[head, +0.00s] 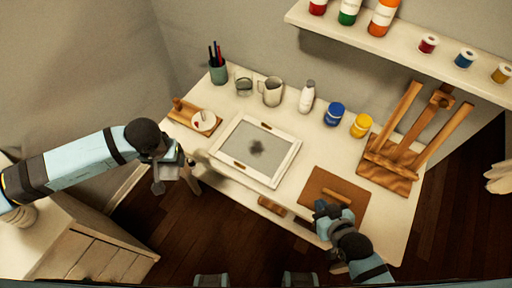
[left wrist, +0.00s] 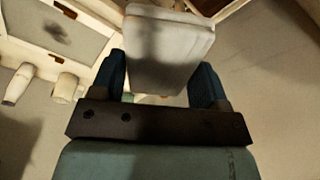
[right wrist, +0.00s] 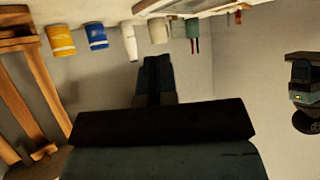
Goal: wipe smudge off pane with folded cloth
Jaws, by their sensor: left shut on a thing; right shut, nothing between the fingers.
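The pane (head: 231,146) lies flat on the table in a white frame. A dark grey smudge (head: 257,147) sits near its middle. The pane also shows at the upper left of the left wrist view (left wrist: 25,25). My left gripper (head: 182,163) is off the table's left edge, left of the pane and apart from it. It is shut on the pale folded cloth (left wrist: 168,50), which sits between both fingers in the left wrist view. My right gripper (head: 324,212) is shut and empty near the brown mat, right of the pane; its closed fingers show in the right wrist view (right wrist: 157,78).
The table (head: 292,205) holds a brown mat (head: 318,185), a wooden easel (head: 390,165), a yellow jar (head: 361,125), a blue jar (head: 334,114), a white bottle (head: 307,97), a jug (head: 271,92) and a pen cup (head: 218,73). A shelf (head: 400,48) hangs above.

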